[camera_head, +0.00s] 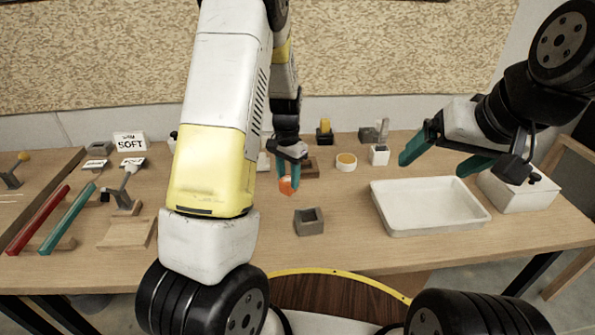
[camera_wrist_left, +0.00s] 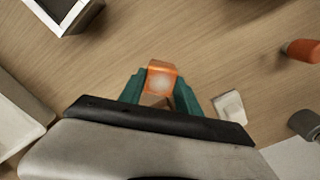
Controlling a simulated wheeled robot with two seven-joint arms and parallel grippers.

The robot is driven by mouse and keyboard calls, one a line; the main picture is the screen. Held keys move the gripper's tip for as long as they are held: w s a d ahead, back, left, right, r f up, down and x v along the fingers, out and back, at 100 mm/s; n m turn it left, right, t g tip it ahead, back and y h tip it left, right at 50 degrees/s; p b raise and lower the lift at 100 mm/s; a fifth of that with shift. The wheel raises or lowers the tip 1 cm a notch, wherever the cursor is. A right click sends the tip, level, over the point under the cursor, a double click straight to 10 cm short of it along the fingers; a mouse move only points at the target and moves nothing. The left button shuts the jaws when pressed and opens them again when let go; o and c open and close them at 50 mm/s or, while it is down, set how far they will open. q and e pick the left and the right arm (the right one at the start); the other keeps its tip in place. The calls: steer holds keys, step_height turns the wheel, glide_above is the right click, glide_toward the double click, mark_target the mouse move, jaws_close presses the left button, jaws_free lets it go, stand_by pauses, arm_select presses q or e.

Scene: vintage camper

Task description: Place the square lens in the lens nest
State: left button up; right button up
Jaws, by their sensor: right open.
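The square lens (camera_head: 286,186) is a small orange block with a pale, glassy face. It shows between the fingers in the left wrist view (camera_wrist_left: 161,80). My left gripper (camera_head: 289,172) is shut on it and holds it above the table. A grey square block with a square opening (camera_head: 309,228), apparently the lens nest, stands on the table nearer to me and slightly right of the lens. Its opening looks empty. My right gripper (camera_head: 434,164) is open and empty above the white tray's back edge.
A white tray (camera_head: 430,228) lies to the right, with a white lidded box (camera_head: 520,193) beyond it. A round white ring with an orange centre (camera_head: 346,162) stands behind. Red (camera_head: 38,220) and teal (camera_head: 68,218) bars lie left. My left arm hides part of the table.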

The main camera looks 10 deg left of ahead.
arm_select(q)
jaws_close()
